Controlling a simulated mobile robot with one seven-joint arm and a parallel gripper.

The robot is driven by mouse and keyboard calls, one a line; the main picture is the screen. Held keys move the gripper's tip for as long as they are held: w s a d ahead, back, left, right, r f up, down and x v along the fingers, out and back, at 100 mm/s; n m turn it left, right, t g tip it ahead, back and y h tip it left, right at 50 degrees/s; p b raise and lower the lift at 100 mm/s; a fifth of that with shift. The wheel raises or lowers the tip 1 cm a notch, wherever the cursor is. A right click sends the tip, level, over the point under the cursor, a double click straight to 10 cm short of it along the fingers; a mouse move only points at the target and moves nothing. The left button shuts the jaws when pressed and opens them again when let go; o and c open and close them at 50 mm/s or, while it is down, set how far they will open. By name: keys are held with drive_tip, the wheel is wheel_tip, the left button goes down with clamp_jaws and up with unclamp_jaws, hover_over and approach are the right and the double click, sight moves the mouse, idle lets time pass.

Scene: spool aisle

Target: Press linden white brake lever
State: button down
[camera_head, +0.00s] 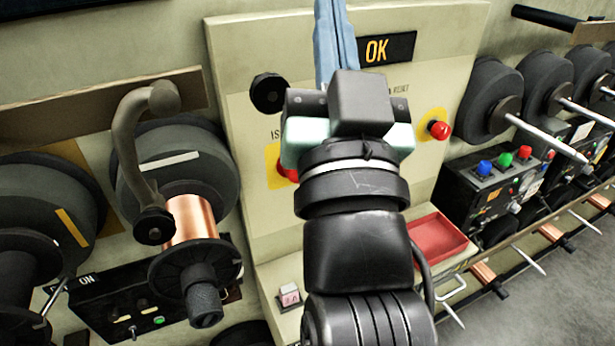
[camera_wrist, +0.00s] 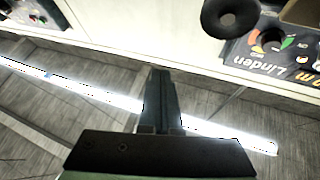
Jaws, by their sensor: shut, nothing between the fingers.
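My gripper (camera_wrist: 160,76) shows from behind in the wrist view, its dark fingers together and empty. In the head view my gripper (camera_head: 347,105) is in front of the cream panel, with its fingertips hidden. A dark panel lettered "Linden" (camera_wrist: 268,65) is at the upper right of the wrist view, apart from the fingers. A long bright white bar (camera_wrist: 80,88) slants across the wrist view and passes behind the fingers. I cannot tell whether it is the brake lever or a strip on the floor. No lever is clearly identifiable as Linden's in the head view.
The cream panel (camera_head: 236,75) carries an OK sign (camera_head: 376,50), a red button (camera_head: 440,130) and a red tray (camera_head: 437,238). A copper spool (camera_head: 190,220) stands left. Dark spools with pale rods (camera_head: 545,138) and a button box (camera_head: 480,195) stand right. Grey floor is clear lower right.

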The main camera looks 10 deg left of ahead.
drive_tip(key=s+a+f+m+g+y+b, duration=0.1)
drive_tip(key=f+m+g, duration=0.1)
drive_tip(key=f, duration=1.2)
drive_tip(key=s+a+f+m+g+y+b, duration=0.1)
drive_tip(key=f+m, duration=0.4)
drive_tip(key=f, duration=0.9)
drive_tip(key=s+a+f+m+g+y+b, duration=0.1)
drive_tip(key=a+f+m+g+b, duration=0.2)
drive_tip(key=f, duration=1.1)
drive_tip(key=shift+s+m+g+y, duration=0.25)
drive_tip(key=shift+m+g+y, duration=0.15)
drive_tip(key=shift+m+g, duration=0.1)
drive_tip(key=shift+a, duration=0.15)
drive_tip(key=f+p+x, duration=0.1)
drive_tip(key=p+x, duration=0.2)
drive_tip(key=x, duration=0.7)
drive_tip(key=shift+s+a+p, duration=0.4)
drive_tip(key=shift+s+a, duration=0.85)
drive_tip(key=shift+s, duration=0.2)
